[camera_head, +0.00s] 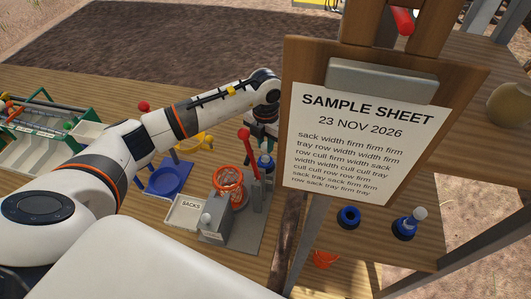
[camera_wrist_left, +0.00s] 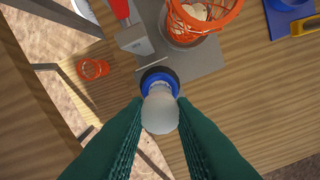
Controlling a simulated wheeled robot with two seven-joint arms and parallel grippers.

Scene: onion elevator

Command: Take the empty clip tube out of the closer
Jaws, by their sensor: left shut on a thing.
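My left gripper (camera_head: 262,135) is at the far end of the closer, with its green fingers shut on the clip tube in the left wrist view (camera_wrist_left: 160,125). The clip tube (camera_wrist_left: 160,110) has a pale rounded end and a blue collar with a dark ring below. Its blue part shows under the gripper in the head view (camera_head: 266,163). I cannot tell whether its lower end is still in the closer. The closer (camera_head: 243,240) is a grey plate with a red-handled lever (camera_head: 250,155) and an orange net (camera_head: 230,183) beside it. My right gripper is out of view.
A sample sheet board (camera_head: 345,145) blocks part of the view. On the right table stand a blue ring (camera_head: 348,217) and a blue-based, pale-topped piece (camera_head: 405,226). A sacks tray (camera_head: 184,213) and blue scale (camera_head: 166,180) are left of the closer. An orange bucket (camera_head: 325,259) sits low.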

